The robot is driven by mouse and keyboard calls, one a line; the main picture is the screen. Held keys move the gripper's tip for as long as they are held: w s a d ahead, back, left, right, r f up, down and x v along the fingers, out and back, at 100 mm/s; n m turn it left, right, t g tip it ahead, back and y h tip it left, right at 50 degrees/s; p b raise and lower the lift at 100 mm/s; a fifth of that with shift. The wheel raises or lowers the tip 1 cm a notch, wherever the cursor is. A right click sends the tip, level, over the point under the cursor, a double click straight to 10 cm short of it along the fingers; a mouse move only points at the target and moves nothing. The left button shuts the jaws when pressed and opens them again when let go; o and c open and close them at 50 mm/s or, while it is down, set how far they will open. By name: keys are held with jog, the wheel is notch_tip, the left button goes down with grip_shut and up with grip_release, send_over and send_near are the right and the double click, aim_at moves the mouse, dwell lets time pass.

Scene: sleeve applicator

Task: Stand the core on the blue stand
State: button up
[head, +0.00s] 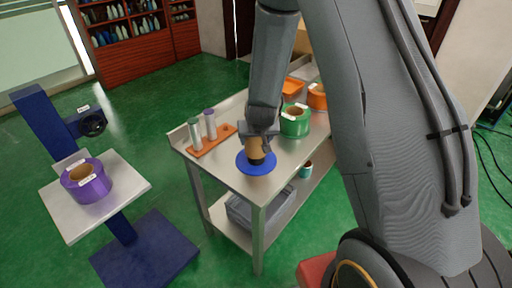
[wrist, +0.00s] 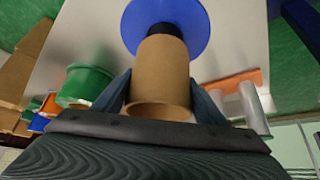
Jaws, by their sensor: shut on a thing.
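The core is a brown cardboard tube (wrist: 160,75); it also shows in the head view (head: 255,146) below my gripper. My gripper (head: 261,139) is shut on it, with one finger on each side of the tube in the wrist view (wrist: 160,95). The blue stand (head: 257,168) is a round blue disc near the front corner of the metal table. In the wrist view the blue disc (wrist: 188,14) has a dark post (wrist: 166,30) at its middle. The tube is upright over the post, its far end around or against it. I cannot tell if it touches the disc.
An orange board (head: 213,142) with two upright rolls stands left of the blue stand on the metal table (head: 228,172). A green roll (head: 295,121) and orange items (head: 317,97) are behind right. A purple roll (head: 86,181) sits on a separate white platform (head: 130,180) at left.

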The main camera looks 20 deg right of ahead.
jog(key=shift+f+p, duration=0.35)
jog(key=shift+f, duration=1.5)
jog(key=o, duration=1.1)
jog(key=shift+f, duration=0.1)
